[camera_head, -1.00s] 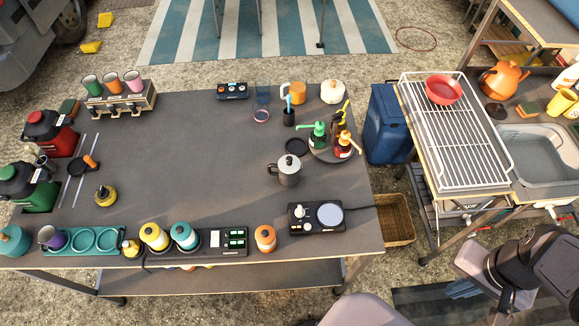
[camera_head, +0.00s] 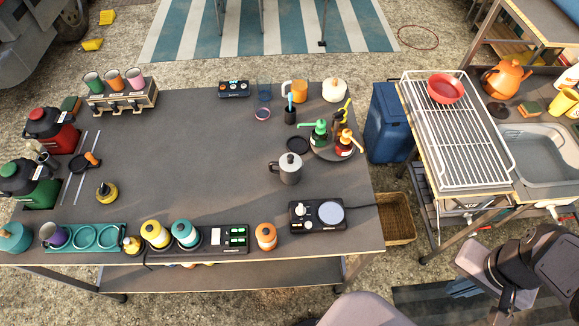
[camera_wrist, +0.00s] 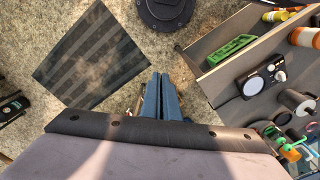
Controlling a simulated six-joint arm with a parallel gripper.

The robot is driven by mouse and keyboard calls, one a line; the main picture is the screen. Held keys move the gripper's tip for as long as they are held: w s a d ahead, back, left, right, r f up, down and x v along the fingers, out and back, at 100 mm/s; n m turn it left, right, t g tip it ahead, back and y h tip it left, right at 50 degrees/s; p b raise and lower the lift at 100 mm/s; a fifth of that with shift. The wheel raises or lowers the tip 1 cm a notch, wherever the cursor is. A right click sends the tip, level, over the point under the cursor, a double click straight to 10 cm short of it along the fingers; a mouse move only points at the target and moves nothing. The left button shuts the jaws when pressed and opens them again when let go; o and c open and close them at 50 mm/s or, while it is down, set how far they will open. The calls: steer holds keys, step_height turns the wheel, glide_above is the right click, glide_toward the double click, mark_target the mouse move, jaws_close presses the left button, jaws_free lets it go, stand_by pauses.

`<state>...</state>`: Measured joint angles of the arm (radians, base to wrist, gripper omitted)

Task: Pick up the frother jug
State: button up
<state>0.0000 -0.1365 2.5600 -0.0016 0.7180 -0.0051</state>
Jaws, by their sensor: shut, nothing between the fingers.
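A grey metal jug with a black lid knob and a dark handle, which I take to be the frother jug (camera_head: 289,169), stands upright on the right half of the dark table (camera_head: 195,165). My gripper (camera_wrist: 160,80) shows there as two blue fingers side by side, shut and empty. It is over the gravel, off the table and well apart from the jug.
A black control unit with a pale disc (camera_head: 330,214) sits in front of the jug, and a dark round mat (camera_head: 298,146) lies behind it. A tray of pump bottles (camera_head: 320,133) stands to its right. The table's middle, left of the jug, is clear.

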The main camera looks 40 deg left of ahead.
steer(key=o, duration=1.3)
steer(key=shift+o, duration=0.2)
